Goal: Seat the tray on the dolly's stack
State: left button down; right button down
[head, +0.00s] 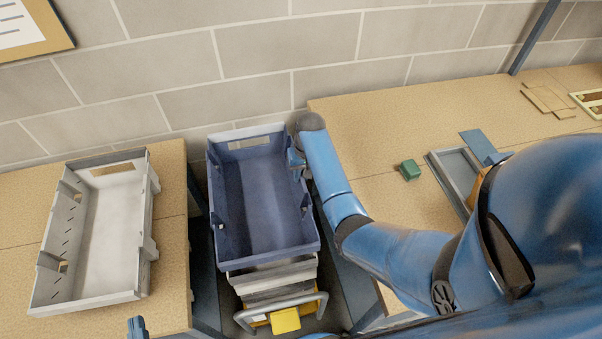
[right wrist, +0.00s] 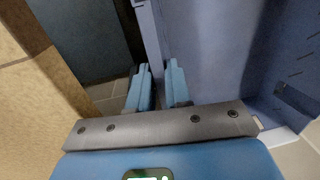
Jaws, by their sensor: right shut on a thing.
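The blue tray (head: 232,215) is above the stack of grey trays (head: 275,283) on the dolly (head: 318,303), between two benches. Its front edge sits slightly left of the stack's front edge; I cannot tell if it is fully seated or just above. My right gripper (head: 298,165) is at the tray's right wall. In the right wrist view my right gripper (right wrist: 158,88) has its fingers on either side of the blue wall, shut on it. Only a blue tip of my left gripper (head: 137,328) shows at the bottom edge, above the left bench; its jaws cannot be read.
A light grey tray (head: 120,230) lies on the left bench (head: 172,270). The right bench (head: 350,125) holds a small green block (head: 410,169) and a grey shallow tray (head: 433,165). A brick wall (head: 300,50) stands close behind. The benches leave narrow gaps beside the stack.

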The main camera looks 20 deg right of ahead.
jog(key=shift+r, duration=0.1)
dwell(0.6)
jog(key=shift+f, duration=0.55)
dwell(0.5)
jog(key=c, duration=1.3)
grip_release()
jog(key=shift+c, duration=0.2)
jog(key=shift+s, duration=0.1)
notch_tip(320, 180, up, 11)
jog(key=d+p, duration=0.1)
jog(key=p, duration=0.9)
jog(key=shift+d+p, duration=0.15)
jog(key=shift+p, duration=0.2)
